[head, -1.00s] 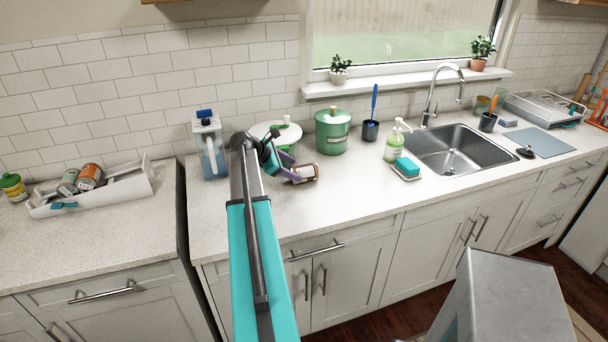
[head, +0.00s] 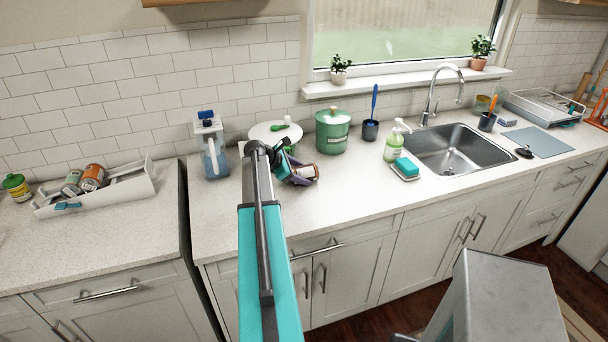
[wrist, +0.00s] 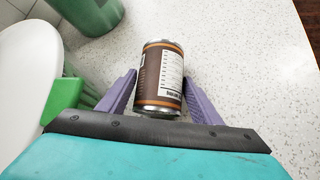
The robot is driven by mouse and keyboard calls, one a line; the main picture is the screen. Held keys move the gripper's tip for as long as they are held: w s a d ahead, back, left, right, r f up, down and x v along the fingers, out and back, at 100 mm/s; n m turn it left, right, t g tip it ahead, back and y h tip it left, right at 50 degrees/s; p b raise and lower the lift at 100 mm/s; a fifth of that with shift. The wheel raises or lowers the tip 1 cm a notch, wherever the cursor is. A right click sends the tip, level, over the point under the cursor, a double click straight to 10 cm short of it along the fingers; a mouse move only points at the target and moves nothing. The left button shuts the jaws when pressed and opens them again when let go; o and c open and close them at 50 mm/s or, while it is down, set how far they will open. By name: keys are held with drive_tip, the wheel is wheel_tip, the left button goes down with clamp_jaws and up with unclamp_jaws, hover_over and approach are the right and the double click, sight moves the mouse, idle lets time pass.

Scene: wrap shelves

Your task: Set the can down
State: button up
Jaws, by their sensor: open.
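The can (wrist: 161,78), brown with orange bands and a white label, is between the two purple fingers of my gripper (wrist: 160,96) in the wrist view. A gap shows on each side of it, so my gripper is open around it. In the head view the can (head: 302,174) is over or on the front part of the counter (head: 370,200), partly covered by the fingers. I cannot tell for sure whether its base rests on the counter or whether it is upright.
A green canister (head: 333,133) stands behind the can. A round white item (head: 262,131) and a blue-and-clear jug (head: 211,150) are to the left. A soap bottle (head: 392,146) and a sponge dish (head: 405,171) are to the right. The counter's front centre is clear.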

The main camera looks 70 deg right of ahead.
sight(303, 166)
drive_tip(key=shift+c, duration=0.3)
drive_tip(key=c, duration=1)
drive_tip(key=shift+r, duration=0.2)
drive_tip(key=shift+r+b, duration=0.95)
drive_tip(key=shift+r, duration=0.55)
drive_tip(key=s+a+b, duration=0.1)
drive_tip(key=a, duration=0.4)
drive_tip(key=s+a+r+b, duration=0.1)
drive_tip(key=a+b, duration=0.1)
drive_tip(key=a, duration=0.3)
drive_tip(key=s+a+b, duration=0.1)
drive_tip(key=a, duration=0.4)
drive_tip(key=shift+s+a+r, duration=0.15)
drive_tip(key=shift+a+r, duration=0.2)
